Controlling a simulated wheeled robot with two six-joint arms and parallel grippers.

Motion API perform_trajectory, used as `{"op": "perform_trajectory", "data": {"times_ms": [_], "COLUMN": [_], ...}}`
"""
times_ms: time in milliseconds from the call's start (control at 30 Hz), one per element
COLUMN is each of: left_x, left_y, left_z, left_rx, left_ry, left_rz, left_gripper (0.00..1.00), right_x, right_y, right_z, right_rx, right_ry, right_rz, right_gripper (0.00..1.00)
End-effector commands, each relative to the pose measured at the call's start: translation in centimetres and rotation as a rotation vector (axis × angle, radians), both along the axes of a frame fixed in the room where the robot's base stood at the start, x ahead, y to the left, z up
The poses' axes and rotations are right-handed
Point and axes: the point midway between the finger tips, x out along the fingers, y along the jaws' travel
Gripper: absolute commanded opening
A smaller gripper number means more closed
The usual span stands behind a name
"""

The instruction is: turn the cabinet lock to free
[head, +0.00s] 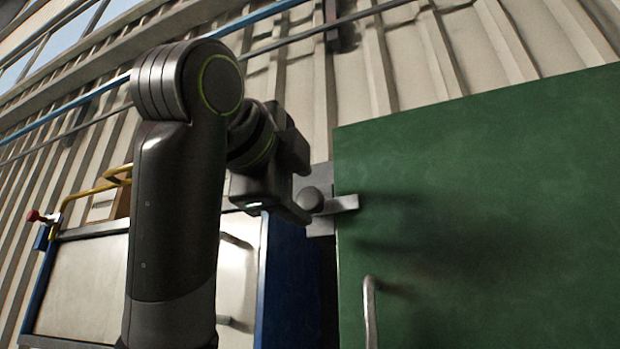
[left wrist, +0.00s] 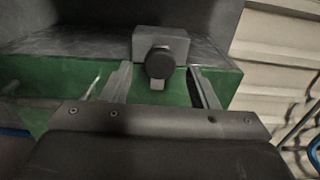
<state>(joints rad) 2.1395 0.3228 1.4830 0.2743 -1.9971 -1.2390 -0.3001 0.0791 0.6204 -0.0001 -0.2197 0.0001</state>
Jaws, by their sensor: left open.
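The green cabinet (head: 490,230) fills the right of the head view. Its lock (head: 311,199) is at the door's left edge, with a dark round knob and a light bar (head: 343,204) reaching sideways onto the door. In the left wrist view the lock's knob (left wrist: 160,63) sits in front of a grey block (left wrist: 160,38), with a short tab below it. My left gripper (head: 298,183) is open beside the lock. Its two fingers (left wrist: 161,88) lie either side of the knob in the left wrist view; contact cannot be told. My right gripper is out of view.
A curved door handle (head: 370,312) is on the green door below the lock. A blue-sided cabinet (head: 290,285) with a pale front stands left of it, behind my arm. A corrugated wall (head: 440,50) with pipes runs behind.

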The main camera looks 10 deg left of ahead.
Motion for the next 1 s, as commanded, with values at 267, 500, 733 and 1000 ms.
{"op": "perform_trajectory", "data": {"times_ms": [267, 500, 733, 1000], "left_x": [2.2, 4.1, 4.2, 4.2], "left_y": [-0.4, -0.8, -0.8, -0.8], "left_z": [0.2, 0.0, -0.1, -0.1], "left_rx": [-0.001, -0.002, -0.001, -0.001], "left_ry": [0.004, 0.001, 0.000, 0.000], "left_rz": [-0.001, 0.000, 0.000, 0.000], "left_gripper": [0.54, 0.54, 0.54, 0.25], "right_x": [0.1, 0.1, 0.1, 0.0], "right_y": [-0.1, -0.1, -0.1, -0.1], "right_z": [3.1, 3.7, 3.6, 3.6], "right_rx": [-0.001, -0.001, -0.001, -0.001], "right_ry": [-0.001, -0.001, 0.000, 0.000], "right_rz": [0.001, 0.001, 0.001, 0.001], "right_gripper": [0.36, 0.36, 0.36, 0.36]}}
